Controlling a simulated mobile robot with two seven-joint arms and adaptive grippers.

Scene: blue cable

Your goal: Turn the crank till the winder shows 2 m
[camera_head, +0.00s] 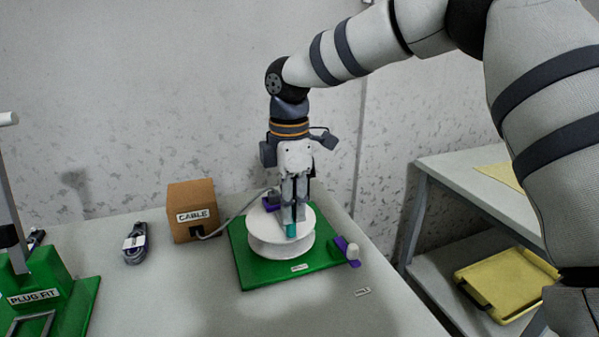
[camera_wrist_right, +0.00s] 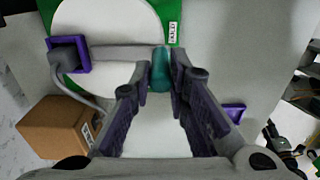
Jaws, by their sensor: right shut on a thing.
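The winder is a white spool (camera_head: 266,247) on a green base (camera_head: 262,279) on the table. A teal crank handle (camera_head: 291,230) stands on top of the spool, toward its front. My right gripper (camera_head: 292,222) reaches down from above and is shut on the handle. The wrist view shows the handle (camera_wrist_right: 161,70) between the fingertips (camera_wrist_right: 163,76). A grey cable (camera_head: 233,214) runs from the cardboard CABLE box (camera_head: 192,205) to a purple guide (camera_head: 271,202) behind the spool. I cannot read a length on the winder. My left gripper is not in view.
A purple piece with a pale knob (camera_head: 352,252) sits at the base's right edge. A coiled cable (camera_head: 135,243) lies left of the box, and a green PLUG FIT stand (camera_head: 52,287) is at far left. A yellow tray (camera_head: 508,282) is on the right-hand shelf.

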